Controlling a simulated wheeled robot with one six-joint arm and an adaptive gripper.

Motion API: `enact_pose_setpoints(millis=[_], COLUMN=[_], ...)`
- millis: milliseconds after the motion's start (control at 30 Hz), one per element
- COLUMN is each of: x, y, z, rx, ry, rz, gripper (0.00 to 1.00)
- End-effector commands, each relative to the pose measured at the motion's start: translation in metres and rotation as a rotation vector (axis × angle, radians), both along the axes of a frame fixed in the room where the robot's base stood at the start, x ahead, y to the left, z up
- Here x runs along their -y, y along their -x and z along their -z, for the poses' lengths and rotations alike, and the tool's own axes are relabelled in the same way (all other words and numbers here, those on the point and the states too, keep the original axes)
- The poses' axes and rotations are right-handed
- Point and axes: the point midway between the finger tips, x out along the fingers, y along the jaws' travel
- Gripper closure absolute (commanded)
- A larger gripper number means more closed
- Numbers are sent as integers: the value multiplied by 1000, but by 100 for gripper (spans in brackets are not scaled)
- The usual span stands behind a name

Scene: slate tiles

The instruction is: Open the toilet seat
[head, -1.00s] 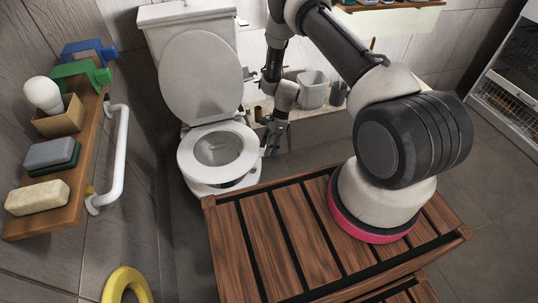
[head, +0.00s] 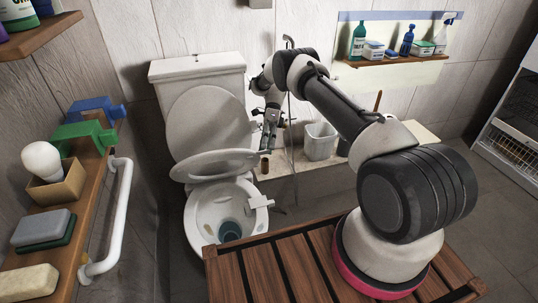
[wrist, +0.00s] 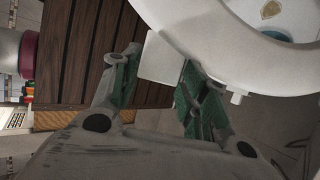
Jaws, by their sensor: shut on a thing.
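The white toilet (head: 192,215) stands left of centre in the head view. Its lid (head: 208,115) leans back against the tank. My gripper is shut on the seat, though the exact contact is hard to see.
A wooden slatted bench (head: 285,270) is in front. A wall shelf with a white grab bar (head: 112,215) is on the left. A ledge with a grey bin (head: 320,141) lies right of the toilet. A bottle shelf (head: 390,60) hangs behind.

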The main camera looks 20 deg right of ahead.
Motion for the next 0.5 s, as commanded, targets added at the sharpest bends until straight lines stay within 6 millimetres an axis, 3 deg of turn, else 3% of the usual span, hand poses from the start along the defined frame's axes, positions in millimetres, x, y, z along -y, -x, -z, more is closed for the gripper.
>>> enact_pose_setpoints(millis=[500], x=[-1], y=[-15], z=[-11], rx=[-62], ry=[-3], rz=[3], gripper=[99])
